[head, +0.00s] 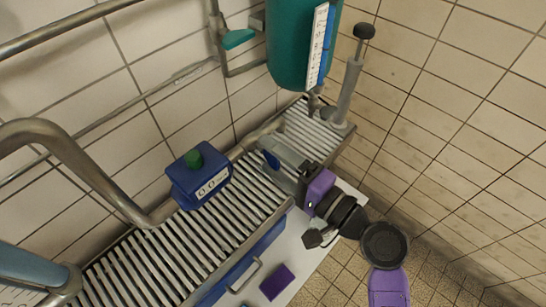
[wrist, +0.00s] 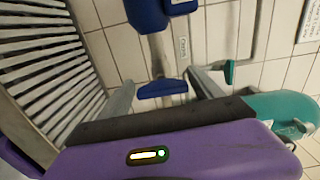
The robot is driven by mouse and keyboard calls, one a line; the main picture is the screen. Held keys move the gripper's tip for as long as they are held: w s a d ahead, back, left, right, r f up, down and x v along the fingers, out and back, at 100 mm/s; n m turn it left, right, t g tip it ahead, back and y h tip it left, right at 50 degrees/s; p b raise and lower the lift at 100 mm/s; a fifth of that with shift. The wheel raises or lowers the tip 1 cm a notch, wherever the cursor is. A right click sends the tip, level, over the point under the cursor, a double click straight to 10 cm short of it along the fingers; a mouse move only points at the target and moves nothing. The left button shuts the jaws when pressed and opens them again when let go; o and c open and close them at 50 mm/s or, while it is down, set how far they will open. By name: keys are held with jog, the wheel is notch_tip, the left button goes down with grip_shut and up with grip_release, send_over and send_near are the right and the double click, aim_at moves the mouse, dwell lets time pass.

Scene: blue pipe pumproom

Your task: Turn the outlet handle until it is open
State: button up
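A small blue handle (wrist: 162,88) sits on a grey pipe in the wrist view. In the head view, part of the blue handle (head: 271,159) shows at the tip of my gripper (head: 275,150). My gripper (wrist: 161,80) is open, its two grey fingers spread either side of the blue handle; I cannot tell whether they touch it. A teal handle (head: 238,39) is on the pipe left of the teal tank (head: 290,50); it also shows in the wrist view (wrist: 229,73). A small label (wrist: 183,50) above the blue handle is too blurred to read.
A slatted metal bench (head: 215,215) runs below, with a blue box (head: 203,183) with a green cap standing on it. A grey hand pump (head: 348,85) stands at the back right. Thick pipes (head: 75,160) run along the tiled wall at left. Tiled floor is at lower right.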

jog(key=shift+o, duration=0.4)
jog(key=b+v, duration=0.1)
jog(key=v, duration=0.6)
jog(key=shift+s+d, duration=0.25)
jog(key=shift+d, duration=0.1)
